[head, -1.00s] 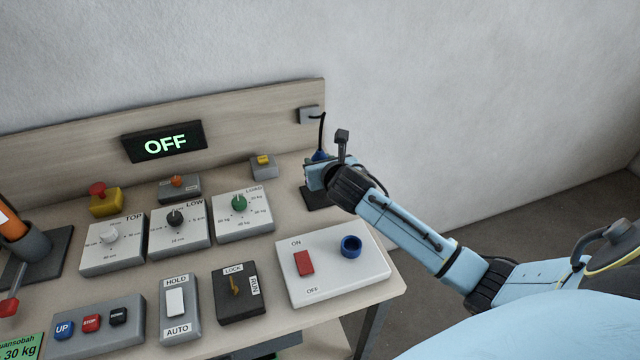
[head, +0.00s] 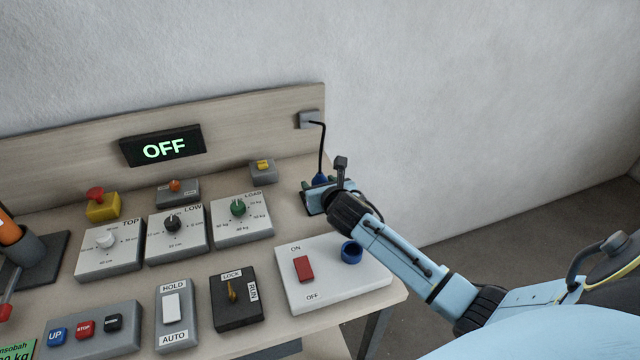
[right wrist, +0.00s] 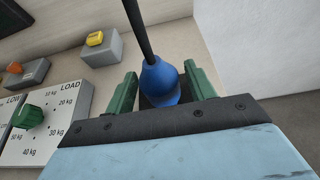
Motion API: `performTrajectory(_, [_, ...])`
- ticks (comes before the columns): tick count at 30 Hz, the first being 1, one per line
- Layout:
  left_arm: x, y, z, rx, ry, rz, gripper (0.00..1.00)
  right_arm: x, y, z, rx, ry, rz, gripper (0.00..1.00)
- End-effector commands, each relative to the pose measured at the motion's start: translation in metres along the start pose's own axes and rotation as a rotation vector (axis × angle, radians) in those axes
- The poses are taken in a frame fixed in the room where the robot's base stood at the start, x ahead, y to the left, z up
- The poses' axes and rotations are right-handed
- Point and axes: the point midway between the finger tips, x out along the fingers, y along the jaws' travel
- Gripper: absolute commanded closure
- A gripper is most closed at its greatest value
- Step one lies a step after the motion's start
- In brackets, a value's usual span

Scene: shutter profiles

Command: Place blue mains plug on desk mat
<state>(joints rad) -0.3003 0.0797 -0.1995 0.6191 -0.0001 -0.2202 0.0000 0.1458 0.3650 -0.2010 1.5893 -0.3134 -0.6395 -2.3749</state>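The blue mains plug (head: 320,179) is upright at the right end of the desk, its black cord rising from its top. In the right wrist view the plug (right wrist: 160,82) sits between the green fingers of my right gripper (right wrist: 163,90). The black desk mat (head: 308,209) shows under and beside the gripper. I cannot tell whether the plug touches the mat. My left gripper is not in view.
The cord runs to a grey wall box (head: 309,120) on the back board. A small grey box with a yellow switch (head: 263,168) and the LOAD dial box (head: 241,219) stand left of the mat. A white ON/OFF panel with a blue ring (head: 351,252) lies in front.

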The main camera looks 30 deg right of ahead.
Motion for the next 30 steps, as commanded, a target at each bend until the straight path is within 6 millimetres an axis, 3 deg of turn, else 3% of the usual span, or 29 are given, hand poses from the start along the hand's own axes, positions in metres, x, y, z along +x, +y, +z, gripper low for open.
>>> performTrajectory(11, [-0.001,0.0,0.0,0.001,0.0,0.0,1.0,-0.002,0.0,0.005,0.003,-0.001,0.001,0.42])
performTrajectory(14, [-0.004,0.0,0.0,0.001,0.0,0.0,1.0,-0.011,0.0,0.004,-0.001,0.0,0.0,0.42])
performTrajectory(30, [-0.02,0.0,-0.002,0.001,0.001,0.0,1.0,-0.106,0.0,0.003,-0.001,0.0,0.001,0.42])
